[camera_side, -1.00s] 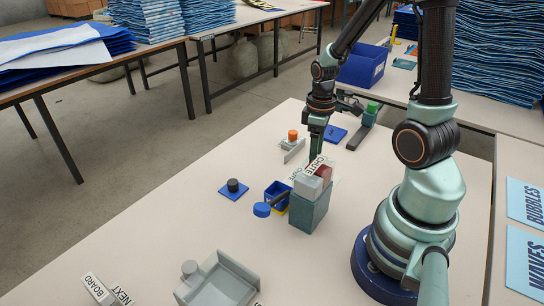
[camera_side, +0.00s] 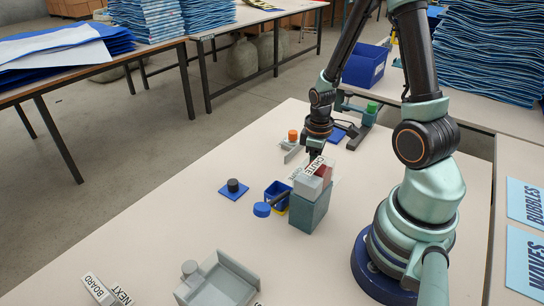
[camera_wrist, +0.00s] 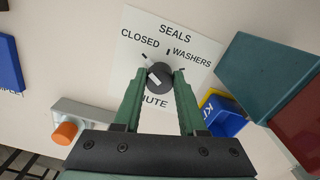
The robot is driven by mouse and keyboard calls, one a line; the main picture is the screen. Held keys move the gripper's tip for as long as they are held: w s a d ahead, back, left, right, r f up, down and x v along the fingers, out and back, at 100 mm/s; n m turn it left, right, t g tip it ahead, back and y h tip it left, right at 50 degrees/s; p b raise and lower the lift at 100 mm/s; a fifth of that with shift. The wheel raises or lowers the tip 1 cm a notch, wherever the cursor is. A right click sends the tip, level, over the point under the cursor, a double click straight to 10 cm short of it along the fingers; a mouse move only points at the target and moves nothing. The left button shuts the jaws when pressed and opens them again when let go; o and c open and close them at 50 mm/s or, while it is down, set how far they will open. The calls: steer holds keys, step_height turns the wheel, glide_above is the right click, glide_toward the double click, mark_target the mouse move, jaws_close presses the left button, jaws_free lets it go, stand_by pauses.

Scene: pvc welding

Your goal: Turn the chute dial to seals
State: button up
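The chute dial (camera_wrist: 160,77) is a round dark grey knob with a pale pointer mark, in the middle of the wrist view. It sits on a white label plate (camera_wrist: 200,35) reading SEALS at the top, CLOSED at upper left and WASHERS at upper right. The pale mark lies on the knob's left side, seemingly toward CLOSED. My gripper (camera_wrist: 159,72) is open, its two green fingers on either side of the knob, with narrow gaps apparent. In the side view my gripper (camera_side: 316,155) is low behind the teal box, and the dial is hidden.
A small blue bin (camera_wrist: 222,115) is at the plate's lower right in the wrist view. An orange knob (camera_wrist: 66,130) on a grey fixture is at lower left.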

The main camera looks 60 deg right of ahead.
jaws_close()
steer(key=m, duration=0.5)
steer(key=shift+a+m, duration=0.1)
steer(key=shift+m, duration=0.3)
steer(key=m, duration=0.5)
steer(key=shift+a+m, duration=0.1)
steer(key=shift+m, duration=0.3)
steer(key=o, duration=0.9)
jaws_free()
steer(key=shift+c, duration=0.2)
steer(key=shift+w+r, duration=0.1)
steer(key=shift+r, duration=0.05)
